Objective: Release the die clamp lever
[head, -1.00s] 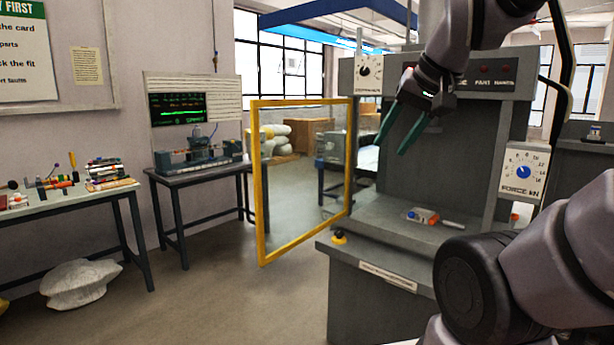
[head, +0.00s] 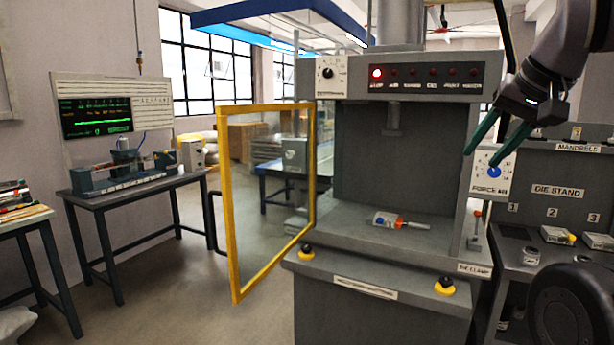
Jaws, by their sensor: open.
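The die clamp lever (head: 476,230) is a short upright handle with an orange-red knob, on the right side of the grey press (head: 350,240). The die clamp label (head: 474,269) is below it on the bed's front edge. My gripper (head: 481,156) is open and empty, with two green fingers pointing down and to the left. In the picture it is above the lever, in front of the press's right post and the force dial (head: 493,173). It appears apart from the lever; the depth between them is unclear.
A yellow-framed guard door (head: 232,205) stands open at left. Yellow-based buttons (head: 444,286) sit on the front ledge. A die stand (head: 558,190) is close on the right.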

